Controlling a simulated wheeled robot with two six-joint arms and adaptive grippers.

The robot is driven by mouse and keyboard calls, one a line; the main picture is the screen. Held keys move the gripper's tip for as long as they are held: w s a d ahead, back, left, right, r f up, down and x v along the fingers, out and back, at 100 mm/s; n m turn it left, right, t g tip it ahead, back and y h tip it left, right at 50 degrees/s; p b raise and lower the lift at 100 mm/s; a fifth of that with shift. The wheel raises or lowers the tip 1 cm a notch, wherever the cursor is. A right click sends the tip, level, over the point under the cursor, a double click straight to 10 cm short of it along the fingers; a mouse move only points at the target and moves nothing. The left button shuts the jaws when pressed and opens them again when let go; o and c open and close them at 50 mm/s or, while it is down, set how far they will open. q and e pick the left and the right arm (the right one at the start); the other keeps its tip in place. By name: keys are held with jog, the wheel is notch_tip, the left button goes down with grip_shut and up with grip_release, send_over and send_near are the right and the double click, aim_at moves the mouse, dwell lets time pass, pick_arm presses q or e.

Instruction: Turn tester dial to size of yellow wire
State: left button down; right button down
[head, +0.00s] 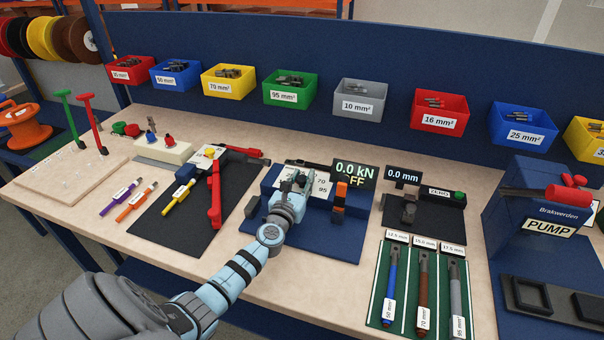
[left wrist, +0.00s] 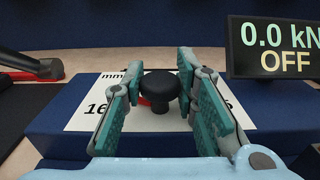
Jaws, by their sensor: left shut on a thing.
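The tester is a blue box (left wrist: 62,143) with a white scale plate (left wrist: 90,110) and a black round dial knob (left wrist: 160,86). My left gripper (head: 290,185) reaches it from the front. In the left wrist view its teal fingers (left wrist: 160,95) are on both sides of the knob, shut on it. A bit of red shows at the knob's left, toward the "16" side. The fingers hide part of the scale. The yellow wire (head: 178,197) lies on the black mat at the left, with a white label too small to read. My right gripper is not in view.
A display (head: 354,174) behind the tester reads 0.0 kN OFF. A red-handled tool (head: 215,195) lies left of the tester. Purple and orange wires lie farther left. A small gauge (head: 403,175), a green cable tray (head: 377,310) and a blue pump (head: 540,210) stand right.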

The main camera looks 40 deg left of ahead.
pick_arm(q)
jog(key=n+g+y, duration=0.2)
jog(key=y, duration=0.2)
jog(key=shift+n, duration=0.4)
jog(key=shift+n+g+y, duration=0.7)
jog(key=shift+n+y, duration=0.1)
jog(key=shift+y, duration=0.2)
jog(key=c, duration=1.3)
grip_release()
jog(key=v, duration=1.2)
jog(key=shift+w, duration=0.1)
